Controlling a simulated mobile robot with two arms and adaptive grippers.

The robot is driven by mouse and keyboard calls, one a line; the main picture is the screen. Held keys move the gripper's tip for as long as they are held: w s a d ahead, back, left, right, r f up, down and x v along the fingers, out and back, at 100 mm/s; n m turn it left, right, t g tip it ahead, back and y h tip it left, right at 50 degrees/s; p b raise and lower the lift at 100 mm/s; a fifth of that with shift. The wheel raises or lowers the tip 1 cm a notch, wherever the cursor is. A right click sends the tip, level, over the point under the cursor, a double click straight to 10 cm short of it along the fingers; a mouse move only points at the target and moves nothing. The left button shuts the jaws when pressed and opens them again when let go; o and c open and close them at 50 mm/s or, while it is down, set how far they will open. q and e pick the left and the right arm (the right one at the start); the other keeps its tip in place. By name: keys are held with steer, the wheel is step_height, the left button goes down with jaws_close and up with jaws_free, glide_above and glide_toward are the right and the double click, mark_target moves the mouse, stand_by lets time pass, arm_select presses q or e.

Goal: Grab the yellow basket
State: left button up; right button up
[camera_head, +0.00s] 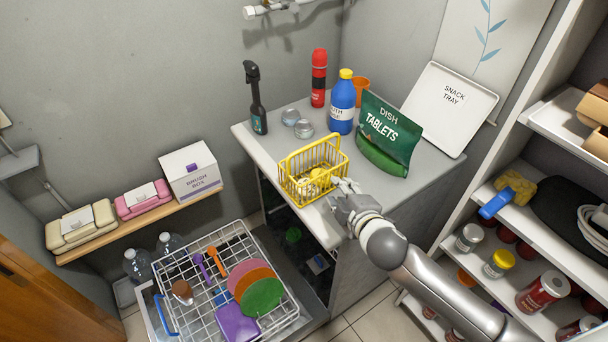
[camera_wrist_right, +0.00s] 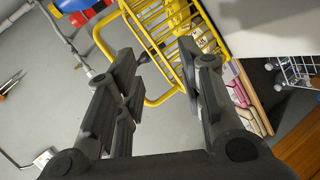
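The yellow wire basket (camera_head: 290,185) stands on the front part of the grey counter, with its handle raised and some pale yellow items inside. It also shows at the top of the right wrist view (camera_wrist_right: 182,42). My right gripper (camera_head: 342,187) is at the basket's right front side, close to its rim. In the wrist view my right gripper (camera_wrist_right: 160,68) has its fingers apart, with a yellow wire loop of the basket seen between them. I cannot tell whether a finger touches it. My left gripper is not in view.
A dish rack (camera_head: 170,300) is below left; shelves (camera_head: 500,225) stand right.

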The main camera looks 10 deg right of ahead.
mark_target(317, 142)
steer(key=w+r+n, duration=0.1)
steer(key=w, duration=0.2)
steer(key=w+a+r+n+t+y, duration=0.1)
steer(key=w+r+n, duration=0.1)
steer(key=w, duration=0.1)
steer(key=w+a+r+n+t+y+p, duration=0.1)
steer(key=w+n, duration=0.1)
steer(key=w, duration=0.2)
steer(key=shift+w+r, duration=0.1)
steer(key=shift+r, duration=0.25)
steer(key=shift+w+d+f+p, duration=0.1)
steer(key=shift+w+p, duration=0.3)
steer(key=shift+w, duration=0.25)
steer(key=shift+d+f+p+x, duration=0.15)
steer(key=shift+p+x, duration=0.05)
steer(key=shift+x, duration=0.75)
steer(key=shift+d+f+p+x, duration=0.1)
steer(key=shift+d+p+x, duration=0.1)
steer(key=shift+x, duration=0.75)
steer(key=shift+a, duration=0.15)
jaws_close()
